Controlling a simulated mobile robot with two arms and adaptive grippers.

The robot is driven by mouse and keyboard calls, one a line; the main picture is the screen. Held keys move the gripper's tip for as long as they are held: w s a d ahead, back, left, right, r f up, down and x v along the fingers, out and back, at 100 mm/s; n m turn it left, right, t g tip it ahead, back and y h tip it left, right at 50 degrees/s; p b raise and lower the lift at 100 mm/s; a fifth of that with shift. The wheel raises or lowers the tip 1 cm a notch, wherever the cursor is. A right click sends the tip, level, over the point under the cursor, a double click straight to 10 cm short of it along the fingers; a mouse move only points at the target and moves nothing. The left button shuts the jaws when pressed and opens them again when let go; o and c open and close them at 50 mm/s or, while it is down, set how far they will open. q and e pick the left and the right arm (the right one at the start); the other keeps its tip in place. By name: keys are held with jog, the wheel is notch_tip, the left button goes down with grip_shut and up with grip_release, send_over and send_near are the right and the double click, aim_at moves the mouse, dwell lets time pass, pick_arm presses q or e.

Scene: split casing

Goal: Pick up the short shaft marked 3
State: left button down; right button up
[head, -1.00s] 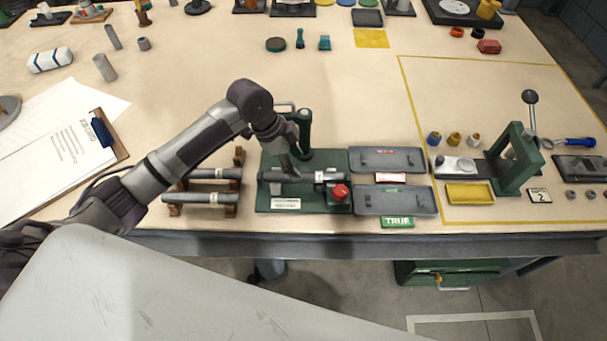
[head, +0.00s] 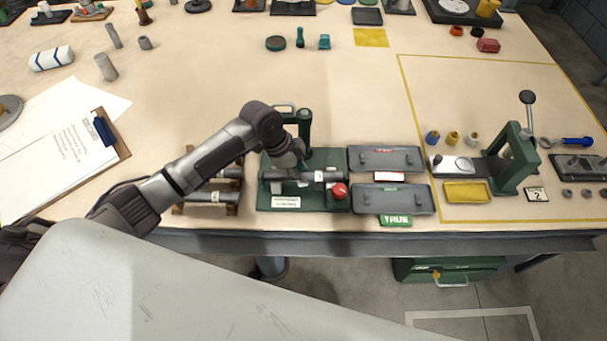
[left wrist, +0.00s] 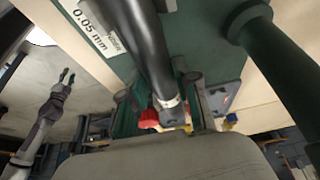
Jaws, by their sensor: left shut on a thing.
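A grey shaft (head: 329,176) with a white label band lies along the green gauge fixture (head: 330,157); its number is too small to read. My left gripper (head: 303,169) is over the fixture, shut on this shaft left of its label. In the left wrist view the shaft (left wrist: 147,50) runs down past the fixture's 0.05 mm label, its banded end near the red knob (left wrist: 148,118). I cannot tell whether it rests on its supports. My right gripper (left wrist: 67,76) is small at the left of that view, its fingers apart and empty.
More shafts lie on a wooden rack (head: 178,208), partly behind my left arm. Two grey trays (head: 385,160) stand right of the fixture, with a green TRUE sign (head: 396,221) in front. A green press (head: 513,158) stands further right. The table's middle is clear.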

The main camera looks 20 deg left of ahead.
aim_at(308, 172)
pick_arm(q)
jog(key=shift+w+r, duration=0.1)
jog(key=shift+r, duration=0.05)
jog(key=shift+r, duration=0.15)
jog(key=shift+r+b, duration=0.3)
jog(key=shift+r, duration=1.5)
jog(key=s+d+r+b, duration=0.2)
jog(key=s+d+r, duration=0.5)
jog(key=s+d, duration=0.1)
jog(key=shift+s+d, duration=0.15)
jog(key=shift+d, duration=0.05)
jog(key=shift+r, duration=0.1)
jog(key=shift+p, duration=0.5)
